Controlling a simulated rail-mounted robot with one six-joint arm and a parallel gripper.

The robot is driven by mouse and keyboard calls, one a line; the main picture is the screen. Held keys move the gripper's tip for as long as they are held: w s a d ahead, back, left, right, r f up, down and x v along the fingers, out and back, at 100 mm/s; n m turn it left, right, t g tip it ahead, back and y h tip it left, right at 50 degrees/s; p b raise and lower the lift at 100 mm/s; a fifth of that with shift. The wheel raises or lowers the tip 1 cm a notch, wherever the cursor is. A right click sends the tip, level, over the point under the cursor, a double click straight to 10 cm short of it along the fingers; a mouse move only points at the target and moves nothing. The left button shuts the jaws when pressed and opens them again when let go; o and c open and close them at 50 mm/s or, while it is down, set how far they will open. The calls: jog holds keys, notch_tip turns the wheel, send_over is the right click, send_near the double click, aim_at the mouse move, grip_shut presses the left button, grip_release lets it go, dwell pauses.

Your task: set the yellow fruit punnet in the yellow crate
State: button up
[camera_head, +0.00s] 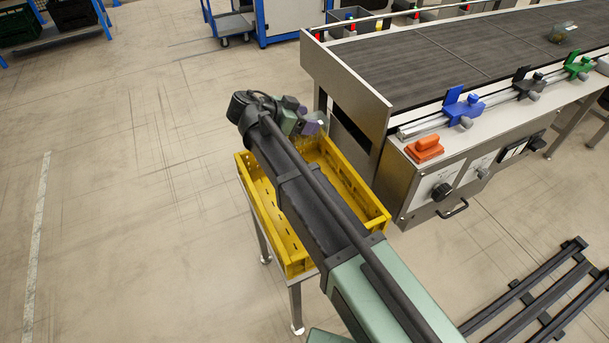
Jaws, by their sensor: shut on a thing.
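The yellow crate (376,217) stands open on a small metal-legged stand below my arm. My arm reaches across it and hides much of its inside. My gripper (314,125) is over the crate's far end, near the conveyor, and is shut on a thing. Only a small, pale yellowish patch of that thing shows beside the purple-grey fingers. It appears to be the yellow fruit punnet (322,119), but most of it is hidden. I cannot tell whether it touches the crate.
The conveyor (430,60) stands to the right, its end plate (345,85) close to the crate. A small clear punnet (562,31) is far along the belt. Blue, black and green clamps and an orange block (424,149) line its near edge.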

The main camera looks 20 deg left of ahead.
notch_tip(320, 180, down, 13)
jog(key=b, duration=1)
jog(key=shift+f+b, duration=0.2)
jog(key=shift+b, duration=0.1)
jog(key=o, duration=0.9)
jog(key=shift+r, duration=0.15)
jog(key=shift+r+p+v, duration=0.2)
jog(key=shift+p+v, duration=0.8)
jog(key=shift+v, duration=0.5)
jog(key=shift+r+p+v, duration=0.15)
jog(key=shift+p+v, duration=0.8)
jog(key=shift+v, duration=0.6)
